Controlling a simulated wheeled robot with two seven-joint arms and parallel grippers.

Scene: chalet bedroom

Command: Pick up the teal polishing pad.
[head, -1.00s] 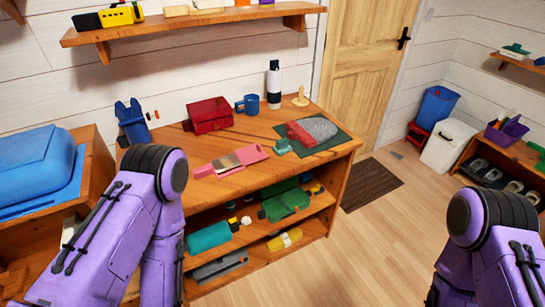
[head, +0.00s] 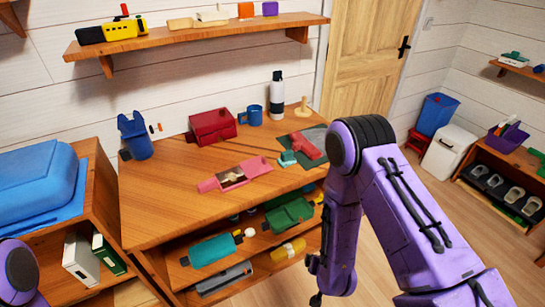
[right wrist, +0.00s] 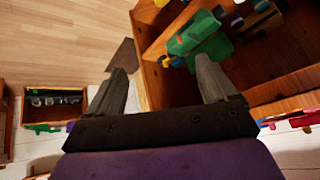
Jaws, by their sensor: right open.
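A small teal block (head: 288,158), which looks like the polishing pad, lies on the wooden workbench top (head: 165,205), beside a red tool (head: 308,149) at the edge of a dark green mat. My right arm stands in front of the bench's right end in the head view. My right gripper (right wrist: 160,68) is open and empty in the right wrist view, facing the lower shelves, with a green case (right wrist: 195,38) beyond its fingers. The teal block cannot be made out in that view. My left gripper is out of view.
A pink tray (head: 236,174), red box (head: 212,127), blue mug (head: 251,116) and black-and-white bottle (head: 276,95) stand on the bench. A larger teal roll (head: 212,250) lies on the shelf below. The bench's left front top is clear.

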